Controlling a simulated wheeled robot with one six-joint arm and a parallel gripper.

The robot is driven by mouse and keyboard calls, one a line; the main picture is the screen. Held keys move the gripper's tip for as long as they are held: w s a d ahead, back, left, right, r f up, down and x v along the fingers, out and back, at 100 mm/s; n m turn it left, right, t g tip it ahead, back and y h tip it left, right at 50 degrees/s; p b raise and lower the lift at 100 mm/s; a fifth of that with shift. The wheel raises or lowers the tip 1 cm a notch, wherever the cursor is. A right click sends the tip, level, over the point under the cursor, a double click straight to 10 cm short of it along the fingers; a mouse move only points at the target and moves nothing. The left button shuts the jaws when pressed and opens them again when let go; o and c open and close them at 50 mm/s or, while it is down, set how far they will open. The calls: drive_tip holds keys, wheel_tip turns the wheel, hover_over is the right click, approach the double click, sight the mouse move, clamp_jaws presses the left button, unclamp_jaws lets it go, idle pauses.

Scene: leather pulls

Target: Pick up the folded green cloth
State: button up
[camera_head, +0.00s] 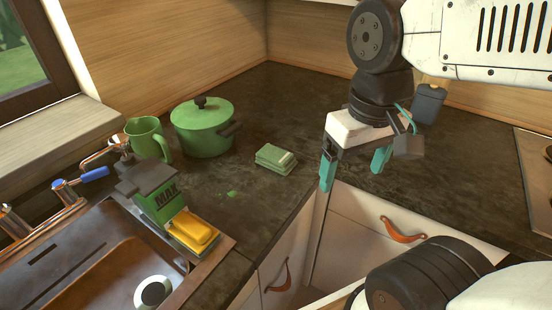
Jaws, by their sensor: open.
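The folded green cloth (276,159) lies flat on the dark countertop, left of the inner corner of the counter's front edge. It looks like a small, light green folded stack. My gripper (355,174) is to the right of the cloth and apart from it. Its two teal-tipped fingers are spread, with nothing between them. They point down near the counter's front edge, above the white cabinet fronts. Nothing hides the cloth.
A lidded green pot (203,128) and a green mug (148,139) stand left of the cloth. A sink (95,262), a green box (155,203) and a yellow sponge (194,231) are at lower left. Bare countertop (300,110) lies behind the cloth.

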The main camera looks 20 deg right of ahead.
drive_tip(key=w+a+f+n, duration=0.1)
drive_tip(key=w+f, duration=0.1)
drive_tip(key=w, duration=0.4)
drive_tip(key=w+a+f+n+g, duration=0.1)
drive_tip(key=w+f+n, duration=0.1)
drive_tip(key=w, duration=0.5)
drive_tip(key=w+a+f+n, duration=0.1)
drive_tip(key=w+f, duration=0.2)
drive_tip(key=w, duration=0.4)
drive_tip(key=shift+w+g, duration=0.25)
drive_tip(key=shift+g, duration=0.05)
drive_tip(key=n+t, duration=0.1)
drive_tip(key=n, duration=0.1)
hover_over(276, 154)
drive_tip(key=shift+s+a+r, duration=0.25)
drive_tip(key=shift+d, duration=0.1)
drive_tip(key=shift+n, duration=0.3)
wheel_tip(276, 154, down, 8)
drive_tip(key=shift+w+d+r, duration=0.1)
drive_tip(key=shift+w+d, duration=0.05)
drive_tip(key=c, duration=1.2)
drive_tip(key=shift+o, duration=0.2)
drive_tip(key=shift+r, duration=0.1)
